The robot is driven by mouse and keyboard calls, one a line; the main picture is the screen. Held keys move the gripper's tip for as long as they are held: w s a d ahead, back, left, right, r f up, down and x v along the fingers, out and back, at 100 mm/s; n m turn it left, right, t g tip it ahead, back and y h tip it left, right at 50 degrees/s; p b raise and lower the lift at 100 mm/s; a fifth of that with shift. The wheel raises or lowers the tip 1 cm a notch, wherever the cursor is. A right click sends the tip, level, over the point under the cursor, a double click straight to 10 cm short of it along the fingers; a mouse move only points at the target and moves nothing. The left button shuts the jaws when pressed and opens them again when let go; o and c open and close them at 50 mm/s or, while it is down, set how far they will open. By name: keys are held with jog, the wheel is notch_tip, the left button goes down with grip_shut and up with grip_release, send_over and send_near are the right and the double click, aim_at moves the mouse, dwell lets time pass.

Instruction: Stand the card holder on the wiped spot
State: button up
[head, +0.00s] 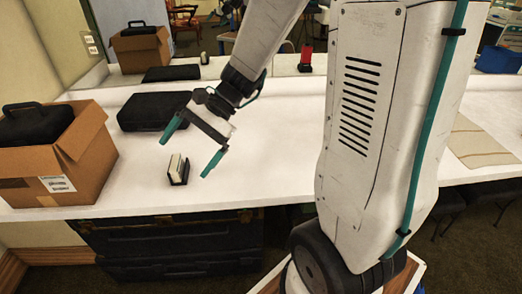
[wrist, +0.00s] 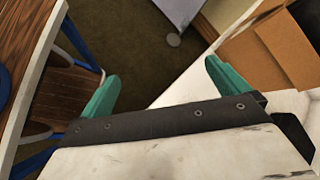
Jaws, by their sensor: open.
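The card holder (head: 178,170), black with pale cards in it, sits on the white counter (head: 262,163) near its front edge, right of the cardboard box. My gripper (head: 184,160) is open, its two teal fingers spread beside and above the card holder in the head view. I cannot tell the exact gap between them. In the wrist view my gripper (wrist: 161,68) has nothing between its fingers, and the card holder is not seen there. I cannot make out a wiped spot on the counter; my arm hides part of the counter.
A cardboard box (head: 92,160) with a black case (head: 35,124) in it stands at the left. Another black case (head: 152,111) lies behind. A beige cloth (head: 481,141) lies at the right. A mirror runs along the back. The counter's middle is mostly clear.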

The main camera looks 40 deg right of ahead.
jog(key=s+d+r+n+h, duration=0.2)
jog(key=s+n+h, duration=0.3)
jog(key=s, duration=0.4)
jog(key=s+d+r+n+h, duration=0.3)
jog(key=s+r+n+h, duration=0.2)
jog(key=s+n, duration=0.2)
jog(key=shift+s+d+r+t, duration=0.3)
jog(key=shift+s+t, duration=0.1)
jog(key=shift+s, duration=0.75)
